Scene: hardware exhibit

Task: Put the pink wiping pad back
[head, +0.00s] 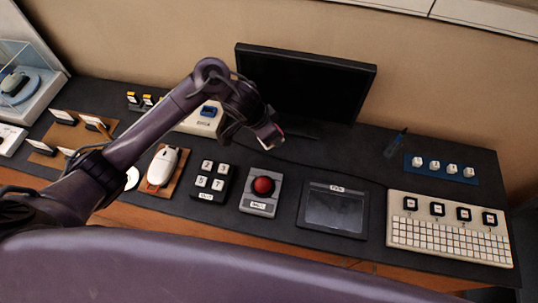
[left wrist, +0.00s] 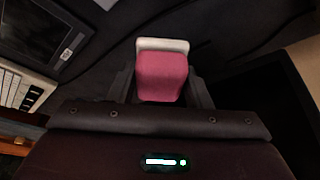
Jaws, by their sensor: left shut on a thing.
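The pink wiping pad (left wrist: 162,78), pink with a pale strip along one edge, is between the fingers of my left gripper (head: 268,138) in the left wrist view. The gripper is shut on it. In the head view the gripper hangs over the table in front of the black monitor (head: 305,82), and only a small pinkish sliver of the pad shows at its tip. The gap between the pad and the tabletop is hard to judge. My right gripper is not in view.
A red trackball (head: 264,186), a keypad (head: 211,182), a dark touchpad (head: 334,209) and a white keyboard (head: 450,232) line the table's front. A white mouse (head: 163,167) is left of them. A blue strip with white knobs (head: 442,169) lies at right. Dark tabletop right of the monitor is mostly clear.

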